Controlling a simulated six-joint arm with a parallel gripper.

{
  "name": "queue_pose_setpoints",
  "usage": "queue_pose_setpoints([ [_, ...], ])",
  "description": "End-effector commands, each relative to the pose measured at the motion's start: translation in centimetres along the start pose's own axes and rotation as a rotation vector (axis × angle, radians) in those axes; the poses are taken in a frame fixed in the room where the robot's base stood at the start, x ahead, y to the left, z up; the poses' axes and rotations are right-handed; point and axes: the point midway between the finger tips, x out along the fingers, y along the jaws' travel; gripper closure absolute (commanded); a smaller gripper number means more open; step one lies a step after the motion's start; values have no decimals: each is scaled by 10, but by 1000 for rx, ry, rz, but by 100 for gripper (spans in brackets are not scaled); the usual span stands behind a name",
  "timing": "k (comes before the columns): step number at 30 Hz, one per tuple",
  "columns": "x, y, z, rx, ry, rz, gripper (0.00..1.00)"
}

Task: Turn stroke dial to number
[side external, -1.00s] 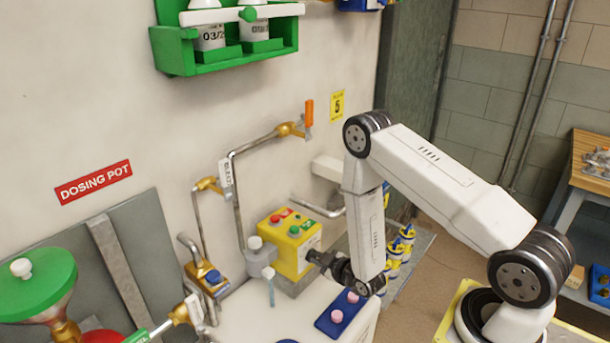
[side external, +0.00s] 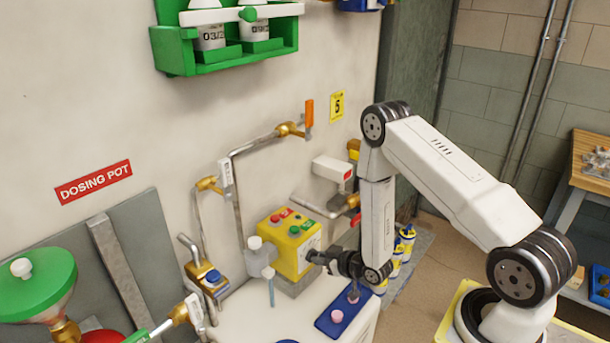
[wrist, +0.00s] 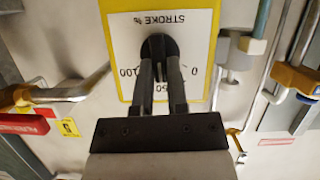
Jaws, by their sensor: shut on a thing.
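The stroke dial (wrist: 158,46) is a dark round knob on a white scale plate (wrist: 197,50), which is framed in yellow and marked "STROKE %" with 0, 50 and 100. My gripper (wrist: 162,62) is shut on the dial in the wrist view, and its fingers hide part of the knob and scale. I cannot read the dial's pointer. In the side external view the plate is on the yellow pump box (side external: 290,243), and my gripper (side external: 314,257) reaches its right face. The dial itself is hidden there. A yellow sign with the number 5 (side external: 337,106) is on the wall.
Red and green buttons (side external: 284,214) sit on top of the box. A blue tray with pink knobs (side external: 342,312) lies below my wrist. Pipes with an orange-handled valve (side external: 308,114) run along the wall. Yellow-and-blue bottles (side external: 405,240) stand behind my arm.

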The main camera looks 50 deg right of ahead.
Motion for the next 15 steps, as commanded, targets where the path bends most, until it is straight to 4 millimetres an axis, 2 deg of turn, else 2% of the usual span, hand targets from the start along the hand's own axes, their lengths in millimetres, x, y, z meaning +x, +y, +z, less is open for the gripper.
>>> queue_pose_setpoints([
  [15,0,1,0,72,0,-29,100],
])
